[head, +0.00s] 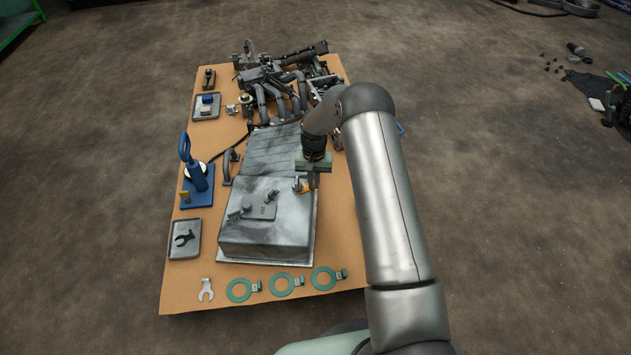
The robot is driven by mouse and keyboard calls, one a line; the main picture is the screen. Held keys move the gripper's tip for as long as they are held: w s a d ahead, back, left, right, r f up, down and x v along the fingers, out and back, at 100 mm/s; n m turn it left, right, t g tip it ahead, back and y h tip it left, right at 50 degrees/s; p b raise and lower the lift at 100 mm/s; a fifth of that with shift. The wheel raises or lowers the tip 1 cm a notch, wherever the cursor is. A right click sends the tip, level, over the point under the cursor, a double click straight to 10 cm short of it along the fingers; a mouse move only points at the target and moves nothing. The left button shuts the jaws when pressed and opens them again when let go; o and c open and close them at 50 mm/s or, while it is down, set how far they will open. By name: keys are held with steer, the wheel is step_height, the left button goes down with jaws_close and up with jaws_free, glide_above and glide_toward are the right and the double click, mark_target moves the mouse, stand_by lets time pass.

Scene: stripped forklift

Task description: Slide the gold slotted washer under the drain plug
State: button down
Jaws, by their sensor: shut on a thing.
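My gripper (312,184) is over the right side of the grey oil pan (262,236), pointing down. It is shut on a small gold piece (302,186), which looks like the gold slotted washer; the fingers hide part of it, and its slot is not clear. On the pan's top, left of the gripper, is a raised plate (262,212) with a small dark fitting (272,195) at its upper right and another (235,214) at its left. I cannot tell which fitting is the drain plug. The gold piece is apart from both.
Several green rings (239,291) and a silver fork-shaped piece (206,289) lie along the board's (180,295) front edge. A blue stand (197,182) and a tray with pliers (185,239) are on the left. Engine parts (275,85) crowd the back.

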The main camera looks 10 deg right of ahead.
steer(key=shift+a, duration=0.2)
steer(key=shift+w+a, duration=0.15)
steer(key=shift+a, duration=0.25)
stand_by(0.3)
steer(key=c, duration=1.5)
jaws_free()
steer(key=shift+o, duration=0.2)
